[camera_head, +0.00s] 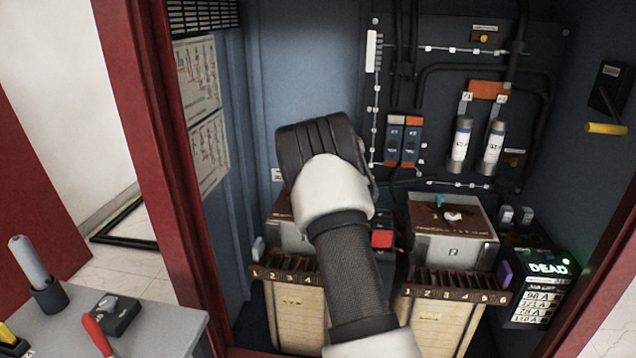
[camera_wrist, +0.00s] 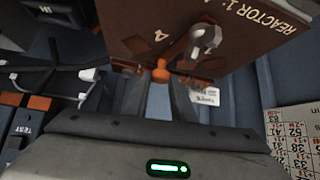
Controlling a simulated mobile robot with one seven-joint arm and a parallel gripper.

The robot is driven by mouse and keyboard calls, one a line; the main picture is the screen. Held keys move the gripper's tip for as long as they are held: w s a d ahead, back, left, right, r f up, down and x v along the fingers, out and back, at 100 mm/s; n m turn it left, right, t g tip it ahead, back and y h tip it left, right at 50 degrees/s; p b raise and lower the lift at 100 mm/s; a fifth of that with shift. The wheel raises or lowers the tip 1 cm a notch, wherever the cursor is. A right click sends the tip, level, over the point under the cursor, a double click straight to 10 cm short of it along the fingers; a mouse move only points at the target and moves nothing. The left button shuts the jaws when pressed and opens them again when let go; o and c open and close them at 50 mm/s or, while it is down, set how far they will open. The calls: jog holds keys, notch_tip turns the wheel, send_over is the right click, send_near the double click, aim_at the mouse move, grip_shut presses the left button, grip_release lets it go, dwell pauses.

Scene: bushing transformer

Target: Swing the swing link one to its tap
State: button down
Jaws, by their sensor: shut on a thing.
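My gripper (camera_wrist: 161,92) shows in the wrist view, its two grey fingers closed in around a small orange knob (camera_wrist: 160,70). The knob sits at the edge of the brown top plate (camera_wrist: 140,25) marked REACTOR 1 and appears to belong to swing link one; the rest of the link is hard to make out. A grey metal post (camera_wrist: 205,40) stands on the plate beside it. In the head view my arm and black gripper body cover most of the left reactor (camera_head: 290,238), hiding the knob and fingertips. A numbered tap strip (camera_head: 285,278) runs along its front.
The right reactor (camera_head: 452,245) stands beside it with its own numbered strip (camera_head: 455,292). A display box (camera_head: 545,270) reading DEAD is at the right. Fuse cylinders (camera_head: 462,140) and cables line the back wall. A red cabinet post (camera_head: 150,150) borders the left; a grey table (camera_head: 150,325) stands outside.

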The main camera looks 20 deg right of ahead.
dwell(0.3)
jog(key=c, duration=1.5)
grip_release()
jog(key=shift+c, duration=0.2)
jog(key=p+v, duration=0.2)
jog(key=v, duration=1.5)
jog(key=shift+s, duration=0.2)
jog(key=shift+a+r, duration=0.15)
